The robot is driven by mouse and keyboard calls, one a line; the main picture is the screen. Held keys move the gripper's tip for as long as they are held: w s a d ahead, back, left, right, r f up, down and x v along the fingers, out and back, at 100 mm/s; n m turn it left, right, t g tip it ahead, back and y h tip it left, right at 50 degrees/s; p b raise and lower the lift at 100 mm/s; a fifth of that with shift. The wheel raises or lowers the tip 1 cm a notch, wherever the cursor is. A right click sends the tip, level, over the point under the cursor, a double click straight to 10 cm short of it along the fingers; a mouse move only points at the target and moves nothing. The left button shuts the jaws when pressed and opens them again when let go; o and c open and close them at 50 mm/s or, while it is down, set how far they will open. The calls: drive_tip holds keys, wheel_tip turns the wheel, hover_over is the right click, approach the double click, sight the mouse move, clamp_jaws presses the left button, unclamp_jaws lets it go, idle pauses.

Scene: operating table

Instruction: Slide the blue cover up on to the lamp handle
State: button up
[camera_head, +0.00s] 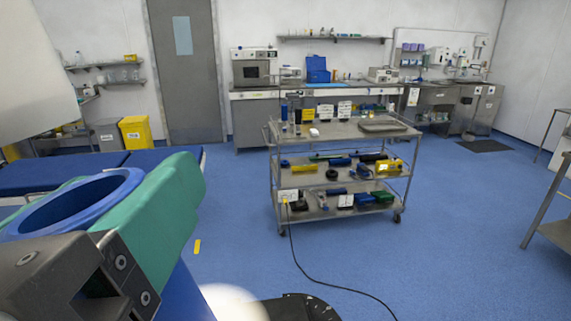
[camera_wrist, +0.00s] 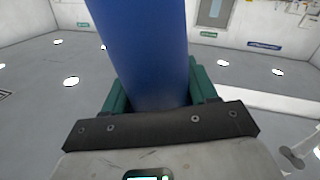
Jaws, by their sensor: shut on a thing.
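The blue cover (camera_head: 124,183) is a hollow tube, and its open round top shows at the lower left of the head view. My gripper (camera_head: 103,213) is shut on it, with one green finger pad against its near right side. In the wrist view the cover (camera_wrist: 145,50) stands between the two green pads of my gripper (camera_wrist: 155,92) and runs out past the top edge. The lamp handle cannot be made out in either view. A large pale surface (camera_head: 35,75) at the upper left of the head view may be part of the lamp.
A blue padded operating table (camera_head: 60,174) lies behind my gripper. A steel trolley (camera_head: 345,135) with several tools stands mid-room, a black cable (camera_head: 325,283) trailing from it. Open blue floor (camera_head: 235,210) lies between. A pale jointed piece (camera_wrist: 296,156) shows in the wrist view.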

sight(41, 69)
drive_tip(key=shift+a+r+p, duration=0.15)
drive_tip(key=shift+r+p, duration=0.3)
drive_tip(key=shift+r, duration=0.35)
drive_tip(key=shift+w+a+r+p, duration=0.1)
drive_tip(key=shift+a+r+p, duration=0.1)
drive_tip(key=shift+r+p, duration=0.6)
drive_tip(key=shift+s+a+r+p, duration=0.1)
drive_tip(key=shift+a+r+p, duration=0.1)
drive_tip(key=shift+r+p, duration=0.55)
drive_tip(key=shift+w+a+r+p, duration=0.1)
drive_tip(key=shift+a+r+p, duration=0.1)
drive_tip(key=shift+r+p, duration=0.6)
idle(1.3)
drive_tip(key=shift+a+r, duration=0.3)
drive_tip(key=shift+r, duration=1)
drive_tip(key=shift+a+r, duration=0.35)
drive_tip(key=shift+r, duration=0.9)
drive_tip(key=shift+a+r, duration=0.3)
drive_tip(key=shift+r, duration=1)
